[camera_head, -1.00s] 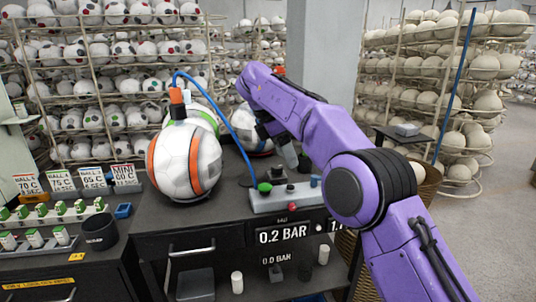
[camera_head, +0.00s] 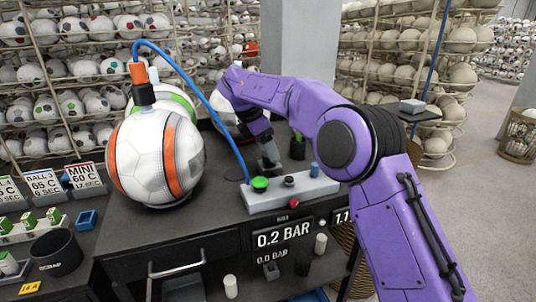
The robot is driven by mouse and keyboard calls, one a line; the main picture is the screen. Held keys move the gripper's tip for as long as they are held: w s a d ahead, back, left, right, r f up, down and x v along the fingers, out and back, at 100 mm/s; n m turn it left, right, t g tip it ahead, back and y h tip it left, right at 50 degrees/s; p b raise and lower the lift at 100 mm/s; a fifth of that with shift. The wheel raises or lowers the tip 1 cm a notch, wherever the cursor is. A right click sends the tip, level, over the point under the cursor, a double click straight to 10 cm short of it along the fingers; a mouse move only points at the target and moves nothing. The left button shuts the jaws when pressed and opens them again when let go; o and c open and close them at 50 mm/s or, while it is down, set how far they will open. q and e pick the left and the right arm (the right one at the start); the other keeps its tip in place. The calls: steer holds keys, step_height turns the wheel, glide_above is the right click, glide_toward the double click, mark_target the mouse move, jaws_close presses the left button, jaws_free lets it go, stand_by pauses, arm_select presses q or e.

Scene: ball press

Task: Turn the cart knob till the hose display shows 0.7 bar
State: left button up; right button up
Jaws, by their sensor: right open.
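A grey control box (camera_head: 290,197) sits on the dark cart top, with a green button (camera_head: 260,183), a small dark knob (camera_head: 289,181), a red button and a blue fitting (camera_head: 314,169). Below it, a display (camera_head: 283,236) under a small "BALL" label reads 0.2 BAR. A smaller line (camera_head: 272,256) reads 0.0 BAR. I cannot tell which one is the hose display. A blue hose (camera_head: 213,105) arches to an orange and black fitting on an orange-striped ball (camera_head: 157,160). My right gripper (camera_head: 269,164) is open, pointing down just behind the box, apart from the knob. My left gripper is out of view.
A dark cup (camera_head: 56,252) and cards are at left. Several small pegs stick out at the cart's front.

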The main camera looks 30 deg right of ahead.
steer(key=shift+w+d+f, duration=0.15)
steer(key=shift+f, duration=0.5)
steer(key=shift+s+r, duration=0.2)
steer(key=shift+s, duration=0.1)
steer(key=shift+w+f, duration=0.1)
steer(key=c, duration=1.1)
steer(key=shift+o, duration=0.2)
